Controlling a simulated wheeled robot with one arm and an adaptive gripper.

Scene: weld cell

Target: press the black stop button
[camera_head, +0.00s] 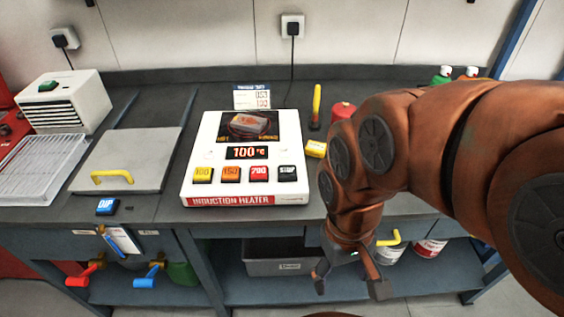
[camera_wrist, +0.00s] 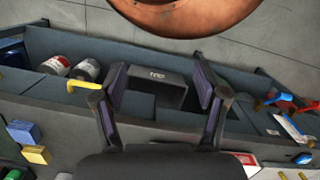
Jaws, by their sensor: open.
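The black stop button (camera_head: 287,173) is the rightmost in the row of buttons on the front of the white induction heater (camera_head: 204,150). To its left are a red 200 button (camera_head: 258,174), an orange 150 button (camera_head: 230,174) and a yellow 100 button (camera_head: 203,175). The heater's display reads 100 °C. My gripper (camera_head: 348,284) is open and empty, pointing down in front of the bench edge, lower and to the right of the stop button. In the wrist view my gripper (camera_wrist: 158,100) shows its fingers spread over the lower shelf; the stop button is not visible there.
A yellow block (camera_head: 316,149), a yellow-handled tool (camera_head: 316,105) and a red item (camera_head: 342,110) stand right of the heater. A lidded plate (camera_head: 140,150) lies left. A grey bin (camera_head: 278,266) is on the lower shelf.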

